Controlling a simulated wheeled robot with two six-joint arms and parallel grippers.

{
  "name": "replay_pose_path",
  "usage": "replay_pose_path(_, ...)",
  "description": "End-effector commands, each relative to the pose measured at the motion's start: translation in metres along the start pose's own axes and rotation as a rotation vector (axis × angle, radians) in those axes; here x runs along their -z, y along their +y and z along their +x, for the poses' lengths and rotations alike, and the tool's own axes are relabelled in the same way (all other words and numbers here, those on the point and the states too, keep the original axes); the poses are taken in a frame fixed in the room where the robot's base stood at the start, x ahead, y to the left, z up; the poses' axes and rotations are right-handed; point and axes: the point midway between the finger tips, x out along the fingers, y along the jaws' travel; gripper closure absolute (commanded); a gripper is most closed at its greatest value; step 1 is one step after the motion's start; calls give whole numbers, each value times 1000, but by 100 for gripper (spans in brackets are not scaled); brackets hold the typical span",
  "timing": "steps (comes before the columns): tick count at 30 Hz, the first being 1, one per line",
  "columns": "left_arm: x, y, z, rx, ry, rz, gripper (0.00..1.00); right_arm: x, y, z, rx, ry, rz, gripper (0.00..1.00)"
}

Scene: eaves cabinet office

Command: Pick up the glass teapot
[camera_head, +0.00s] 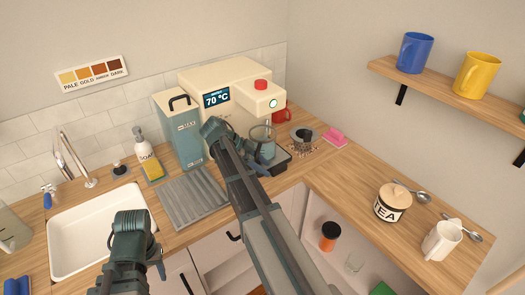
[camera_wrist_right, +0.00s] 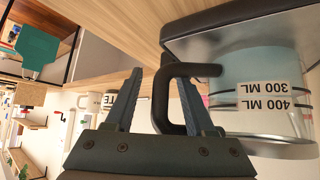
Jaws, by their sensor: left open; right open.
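The glass teapot (camera_head: 262,133) stands on the dark base of the cream machine (camera_head: 225,82), partly hidden behind my right arm. In the right wrist view the teapot (camera_wrist_right: 262,118) appears upside down, clear with 300 ML and 400 ML labels and a black handle (camera_wrist_right: 161,100). My right gripper (camera_wrist_right: 160,92) is open beside the teapot, with the handle between its two fingers in that view; contact cannot be told. In the head view the right gripper (camera_head: 260,166) is largely hidden by its arm. My left gripper (camera_head: 158,266) is open and empty in front of the sink.
A blue-grey canister (camera_head: 179,130) stands left of the machine, behind a grey ribbed mat (camera_head: 190,198). The white sink (camera_head: 85,240) is at left. A pink sponge (camera_head: 335,137), TEA jar (camera_head: 391,205) and white mug (camera_head: 440,240) are on the right counter.

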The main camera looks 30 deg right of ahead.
Motion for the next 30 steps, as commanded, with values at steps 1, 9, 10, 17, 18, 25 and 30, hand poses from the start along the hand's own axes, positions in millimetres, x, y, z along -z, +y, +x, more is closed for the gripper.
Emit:
replay_pose_path(1, 0, 0, 0, 0, 0, 0, 50, 0, 0, 0, 0, 0, 0, 45)
replay_pose_path(9, 0, 0, -1, 0, 0, 0, 50, 1, 0, -1, 1, 0, 0, 72)
replay_pose_path(10, 0, 0, -1, 0, 0, 0, 50, 0, 0, -1, 1, 0, 0, 78)
replay_pose_path(17, 0, 0, -1, 0, 0, 0, 50, 0, 0, -1, 1, 0, 0, 100)
replay_pose_path(18, 0, 0, -1, 0, 0, 0, 50, 0, 0, -1, 1, 0, 0, 100)
replay_pose_path(25, 0, 0, -1, 0, 0, 0, 50, 0, 0, -1, 1, 0, 0, 100)
replay_pose_path(30, 0, 0, -1, 0, 0, 0, 50, 0, 0, -1, 1, 0, 0, 100)
